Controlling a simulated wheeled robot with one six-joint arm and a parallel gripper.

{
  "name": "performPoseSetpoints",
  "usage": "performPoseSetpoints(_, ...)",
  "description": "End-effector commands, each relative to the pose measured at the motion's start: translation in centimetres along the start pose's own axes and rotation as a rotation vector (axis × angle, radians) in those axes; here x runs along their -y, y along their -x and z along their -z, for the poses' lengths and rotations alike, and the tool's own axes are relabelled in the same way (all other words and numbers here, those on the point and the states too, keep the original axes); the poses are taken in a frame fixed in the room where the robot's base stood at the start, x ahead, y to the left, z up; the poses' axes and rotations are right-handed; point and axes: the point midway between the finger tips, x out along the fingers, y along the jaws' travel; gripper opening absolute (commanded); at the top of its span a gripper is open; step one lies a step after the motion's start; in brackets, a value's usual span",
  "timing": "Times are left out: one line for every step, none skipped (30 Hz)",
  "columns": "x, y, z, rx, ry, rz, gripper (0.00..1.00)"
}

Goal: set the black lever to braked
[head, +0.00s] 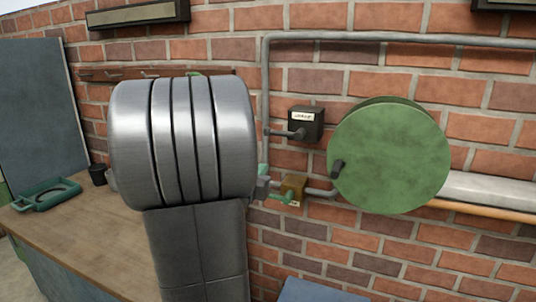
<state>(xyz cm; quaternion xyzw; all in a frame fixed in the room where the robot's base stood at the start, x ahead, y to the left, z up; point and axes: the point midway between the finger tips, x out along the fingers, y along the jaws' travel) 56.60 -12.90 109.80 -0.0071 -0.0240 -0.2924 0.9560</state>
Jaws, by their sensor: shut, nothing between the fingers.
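A black box (309,117) with a small white label is mounted on the brick wall, right of centre. A dark lever (287,133) comes from its lower front and points left, about level, ending in a round knob. The label is too small to read. My arm's large grey links fill the left middle of the view, left of the lever and apart from it in the picture. I cannot make out my gripper; the arm may hide it.
A brass-coloured block (293,187) with a green part sits below. A grey pipe (400,40) runs above. A wooden bench (95,225) holds a green tray (45,194) and a black cup (97,175).

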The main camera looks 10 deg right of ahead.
Motion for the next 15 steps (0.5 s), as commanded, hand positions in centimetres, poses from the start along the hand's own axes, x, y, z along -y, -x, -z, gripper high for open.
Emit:
performPoseSetpoints(0.1, -0.6, 0.0, -0.001, 0.001, 0.002, 0.0)
performPoseSetpoints(0.1, -0.9, 0.0, -0.002, 0.001, 0.003, 0.0)
performPoseSetpoints(0.1, -1.5, -0.1, -0.002, 0.002, 0.003, 0.0)
performPoseSetpoints(0.1, -2.0, -0.1, -0.002, 0.002, 0.003, 0.0)
performPoseSetpoints(0.1, -2.5, -0.1, -0.002, 0.003, 0.003, 0.0)
performPoseSetpoints(0.1, -3.3, -0.1, -0.003, 0.001, 0.004, 0.0)
performPoseSetpoints(0.1, -3.9, -0.1, -0.003, 0.002, 0.003, 0.0)
performPoseSetpoints(0.1, -4.5, -0.1, -0.003, 0.003, 0.003, 0.0)
performPoseSetpoints(0.1, -5.3, -0.1, -0.002, 0.002, 0.004, 0.0)
performPoseSetpoints(0.1, -5.8, -0.1, -0.002, 0.002, 0.004, 0.0)
performPoseSetpoints(0.1, -6.4, -0.1, -0.002, 0.002, 0.003, 0.0)
performPoseSetpoints(0.1, -7.2, -0.1, -0.003, 0.002, 0.003, 0.0)
performPoseSetpoints(0.1, -7.8, -0.1, -0.003, 0.002, 0.003, 0.0)
performPoseSetpoints(0.1, -8.4, -0.1, -0.002, 0.002, 0.003, 0.0)
performPoseSetpoints(0.1, -9.1, -0.1, -0.002, 0.002, 0.003, 0.0)
